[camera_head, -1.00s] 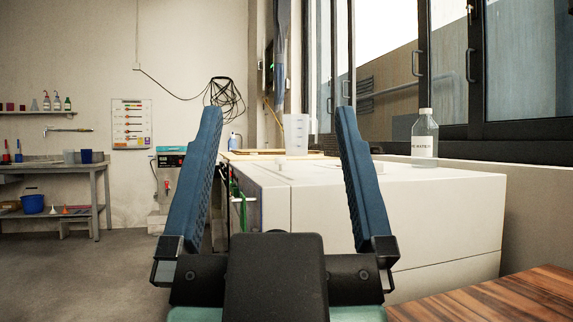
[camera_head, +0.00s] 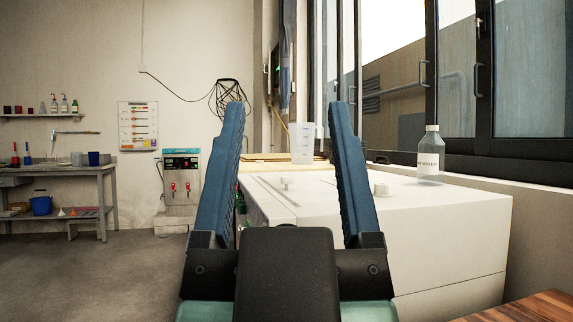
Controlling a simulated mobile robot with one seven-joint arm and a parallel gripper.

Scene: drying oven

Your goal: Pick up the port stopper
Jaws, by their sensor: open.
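A small white round piece (camera_head: 381,189) stands on the white top of the oven (camera_head: 335,205), just right of my right finger. A smaller white piece (camera_head: 286,184) shows on the same top between my fingers. I cannot tell for sure which of the two is the port stopper. My gripper (camera_head: 286,104) is open and empty, its two blue fingers pointing up in the picture. It is in front of the oven top, touching neither piece as far as I can see. My gripper's dark body hides part of the oven's near side.
A wooden surface (camera_head: 530,308) lies at lower right. Open floor (camera_head: 110,270) is at the left.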

